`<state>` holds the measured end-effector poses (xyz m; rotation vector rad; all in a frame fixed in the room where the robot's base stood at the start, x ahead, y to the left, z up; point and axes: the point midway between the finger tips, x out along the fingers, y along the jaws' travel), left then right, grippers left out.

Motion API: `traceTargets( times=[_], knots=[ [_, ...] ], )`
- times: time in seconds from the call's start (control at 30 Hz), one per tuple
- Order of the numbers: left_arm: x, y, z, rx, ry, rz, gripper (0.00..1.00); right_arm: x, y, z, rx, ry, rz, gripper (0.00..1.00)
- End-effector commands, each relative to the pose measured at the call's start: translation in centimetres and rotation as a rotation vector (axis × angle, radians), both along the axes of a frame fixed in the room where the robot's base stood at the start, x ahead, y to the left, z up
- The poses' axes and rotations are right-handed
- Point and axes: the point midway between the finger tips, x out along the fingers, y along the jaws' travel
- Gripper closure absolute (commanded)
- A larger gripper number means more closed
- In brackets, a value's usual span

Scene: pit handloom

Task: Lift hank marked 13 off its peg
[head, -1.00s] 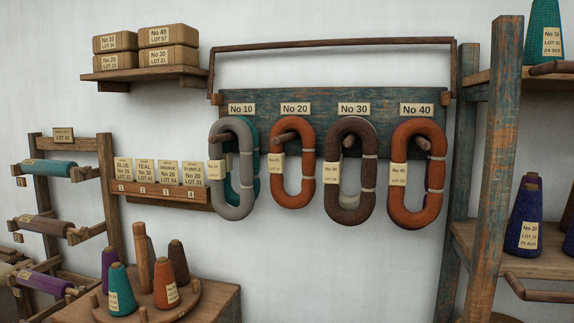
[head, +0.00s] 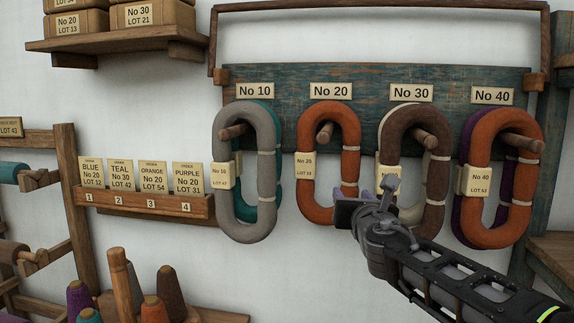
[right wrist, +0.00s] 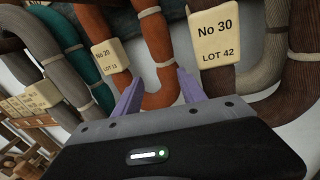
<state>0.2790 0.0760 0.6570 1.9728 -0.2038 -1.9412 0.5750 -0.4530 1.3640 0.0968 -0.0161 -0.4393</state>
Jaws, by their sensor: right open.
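The hank with the lot 13 tag is the orange No 20 hank (head: 308,206), hanging upright on its wooden peg (head: 325,134). Its tag (head: 306,166) faces the room. My right gripper (head: 364,197) is open, in front of the lower right of this hank. In the right wrist view its two purple fingers (right wrist: 157,84) stand apart, with the lower loop of the orange hank (right wrist: 157,97) showing between them. I cannot tell whether they touch it. My left gripper is not in view.
The brown No 30 hank (head: 433,190) hangs close on the right, its lower part partly behind my gripper. The grey No 10 hank (head: 267,180) hangs left, with a teal one behind. A card rack (head: 145,204) is lower left.

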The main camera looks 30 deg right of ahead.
Motion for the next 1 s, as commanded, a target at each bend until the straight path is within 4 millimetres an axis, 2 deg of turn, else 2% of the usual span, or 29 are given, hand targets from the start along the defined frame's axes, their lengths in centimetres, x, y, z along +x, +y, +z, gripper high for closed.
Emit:
traceTargets(
  times=[0.13,0.47,0.73,1.0],
  knots=[
    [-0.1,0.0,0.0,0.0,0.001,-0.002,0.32,-0.2,-0.4,0.0,-0.087,0.036,-0.018,0.52],
    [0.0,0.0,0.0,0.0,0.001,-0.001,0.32,0.0,-0.3,-0.1,-0.094,0.043,-0.015,0.52],
    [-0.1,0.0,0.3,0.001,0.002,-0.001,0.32,2.1,-1.4,-0.2,-0.092,0.044,-0.014,0.52],
    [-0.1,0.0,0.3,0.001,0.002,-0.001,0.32,2.3,-1.4,-0.2,-0.092,0.043,-0.015,0.52]
  ],
)
